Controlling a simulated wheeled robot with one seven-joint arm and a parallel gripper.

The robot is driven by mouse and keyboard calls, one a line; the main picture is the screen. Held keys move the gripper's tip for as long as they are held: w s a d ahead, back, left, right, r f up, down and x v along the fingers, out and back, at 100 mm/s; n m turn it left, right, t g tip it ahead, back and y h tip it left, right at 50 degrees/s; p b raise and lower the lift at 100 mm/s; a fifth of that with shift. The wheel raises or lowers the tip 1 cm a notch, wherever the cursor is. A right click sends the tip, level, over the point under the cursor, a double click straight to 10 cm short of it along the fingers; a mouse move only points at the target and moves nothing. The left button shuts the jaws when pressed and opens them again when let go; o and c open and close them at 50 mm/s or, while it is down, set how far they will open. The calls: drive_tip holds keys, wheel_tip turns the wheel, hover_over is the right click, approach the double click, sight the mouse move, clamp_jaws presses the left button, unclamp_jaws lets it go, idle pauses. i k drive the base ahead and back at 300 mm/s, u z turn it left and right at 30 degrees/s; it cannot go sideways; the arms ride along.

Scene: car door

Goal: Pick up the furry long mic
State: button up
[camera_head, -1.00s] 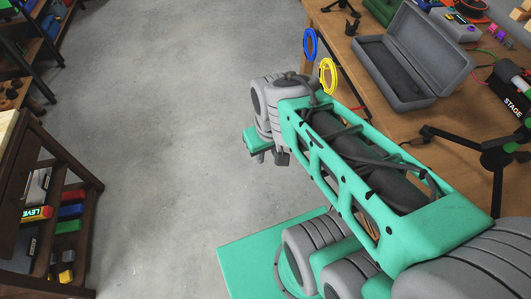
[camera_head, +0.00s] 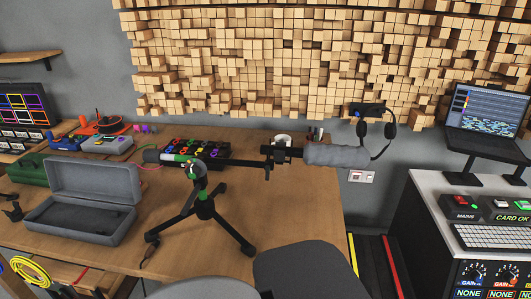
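The furry long mic (camera_head: 338,155) is a grey, fuzzy-looking cylinder. It lies roughly level at the right end of a black boom (camera_head: 240,162), past the table's right edge. The boom sits on a black tripod stand (camera_head: 204,207) that stands on the wooden table. A dark clamp or mount (camera_head: 282,151) is at the mic's left end. My gripper is not in view now, so its state is hidden.
An open grey case (camera_head: 80,218) lies on the table's left part. Headphones (camera_head: 389,131) hang on the wall behind the mic. A console with a laptop (camera_head: 487,112) stands at right. Dark grey rounded shapes (camera_head: 300,270) fill the bottom middle.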

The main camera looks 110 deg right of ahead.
sight(344, 157)
drive_tip(key=u, duration=0.25)
drive_tip(key=k, duration=0.1)
drive_tip(key=z, duration=4.55)
